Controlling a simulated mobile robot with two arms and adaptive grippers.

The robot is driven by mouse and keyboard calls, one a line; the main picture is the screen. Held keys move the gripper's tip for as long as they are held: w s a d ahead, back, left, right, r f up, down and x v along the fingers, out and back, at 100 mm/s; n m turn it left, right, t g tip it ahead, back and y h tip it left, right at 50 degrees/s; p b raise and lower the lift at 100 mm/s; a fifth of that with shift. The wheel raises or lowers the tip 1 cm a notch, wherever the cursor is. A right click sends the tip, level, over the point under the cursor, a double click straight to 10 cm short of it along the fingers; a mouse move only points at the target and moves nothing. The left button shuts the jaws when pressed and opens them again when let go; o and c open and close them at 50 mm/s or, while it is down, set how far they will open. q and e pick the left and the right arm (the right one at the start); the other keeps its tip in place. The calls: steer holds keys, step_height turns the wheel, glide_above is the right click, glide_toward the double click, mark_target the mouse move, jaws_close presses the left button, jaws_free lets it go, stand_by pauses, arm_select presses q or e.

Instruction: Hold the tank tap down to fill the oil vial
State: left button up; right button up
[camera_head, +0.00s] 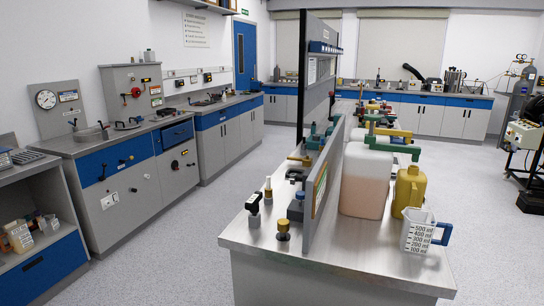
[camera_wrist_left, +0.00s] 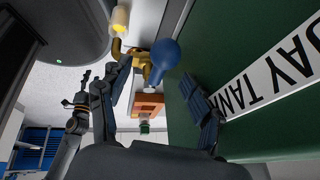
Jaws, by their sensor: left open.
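In the left wrist view, a green tank (camera_wrist_left: 182,135) with a white label reading "DAY TANK" (camera_wrist_left: 275,75) fills the right side, its lettering upside down. A brass tap (camera_wrist_left: 139,66) with a blue rounded knob (camera_wrist_left: 163,57) sits beside the tank wall. My left gripper (camera_wrist_left: 158,75) is open, its dark fingers on either side of the knob; I cannot tell whether either touches it. A small pale cylinder with a yellow part (camera_wrist_left: 120,20) is by the tap's curved brass end; I cannot tell whether it is the oil vial.
An orange-brown block (camera_wrist_left: 148,104) lies beyond the fingers near the tank. In the head view, a steel bench (camera_head: 345,251) holds large jugs (camera_head: 366,180), a yellow can (camera_head: 409,190) and a measuring jug (camera_head: 418,233).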

arm_select(q)
steer(key=shift+w+r, duration=0.4)
steer(key=shift+w, duration=0.05)
steer(key=shift+p+v, duration=0.75)
steer(key=shift+v, duration=0.1)
steer(key=shift+o, duration=1.3)
steer(key=shift+p+v, duration=1.15)
steer(key=shift+v, duration=0.5)
steer(key=shift+o, duration=0.6)
steer(key=shift+a+r, duration=0.2)
steer(key=shift+r, duration=0.1)
steer(key=shift+s, duration=0.1)
